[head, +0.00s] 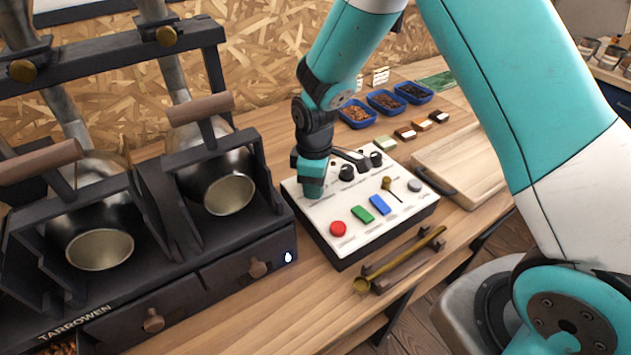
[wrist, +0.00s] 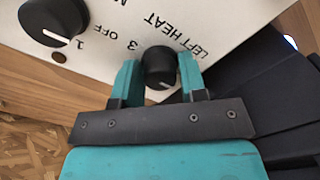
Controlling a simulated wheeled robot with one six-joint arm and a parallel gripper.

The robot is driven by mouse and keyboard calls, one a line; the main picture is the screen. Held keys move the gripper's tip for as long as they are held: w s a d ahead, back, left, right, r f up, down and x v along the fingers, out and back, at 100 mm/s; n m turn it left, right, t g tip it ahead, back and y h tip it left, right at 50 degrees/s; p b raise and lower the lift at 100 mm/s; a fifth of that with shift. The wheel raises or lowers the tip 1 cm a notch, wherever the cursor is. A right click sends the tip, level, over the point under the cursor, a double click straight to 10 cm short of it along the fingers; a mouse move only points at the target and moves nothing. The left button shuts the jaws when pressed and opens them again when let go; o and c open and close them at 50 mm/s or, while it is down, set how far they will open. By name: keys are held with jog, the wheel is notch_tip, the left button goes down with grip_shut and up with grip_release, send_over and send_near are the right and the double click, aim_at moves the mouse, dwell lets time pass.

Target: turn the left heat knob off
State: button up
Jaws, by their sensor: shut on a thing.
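The black left heat knob (wrist: 159,62) shows in the wrist view below the printed words LEFT HEAT, which read upside down. A pale pointer mark on it faces the bottom of the picture. My gripper (wrist: 161,74) is shut on this knob, one teal finger on each side. In the head view my gripper (head: 313,186) is down at the left back part of the white control panel (head: 318,212) and hides the knob. A larger black knob (wrist: 52,20) sits to the left in the wrist view, with OFF and 3 printed between the two.
The panel also carries a red button (head: 338,228), a green switch (head: 362,214), a blue switch (head: 380,205) and more black knobs (head: 346,172). The dark roaster (head: 227,262) stands close on the left. A brass scoop (head: 400,262) lies in front.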

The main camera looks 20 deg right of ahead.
jog(key=o, duration=0.9)
notch_tip(320, 180, up, 18)
jog(key=shift+f+b, duration=0.25)
jog(key=shift+b, duration=0.15)
jog(key=s+a+r+m+y, duration=0.1)
jog(key=s, duration=0.7)
jog(key=s+a+r+m+y, duration=0.1)
jog(key=s+a+r, duration=0.1)
jog(key=s, duration=0.6)
jog(key=s+a+r+m+y, duration=0.1)
jog(key=s+r+m+y, duration=0.1)
jog(key=s, duration=0.5)
jog(key=shift+s+a, duration=0.15)
jog(key=shift+s, duration=0.25)
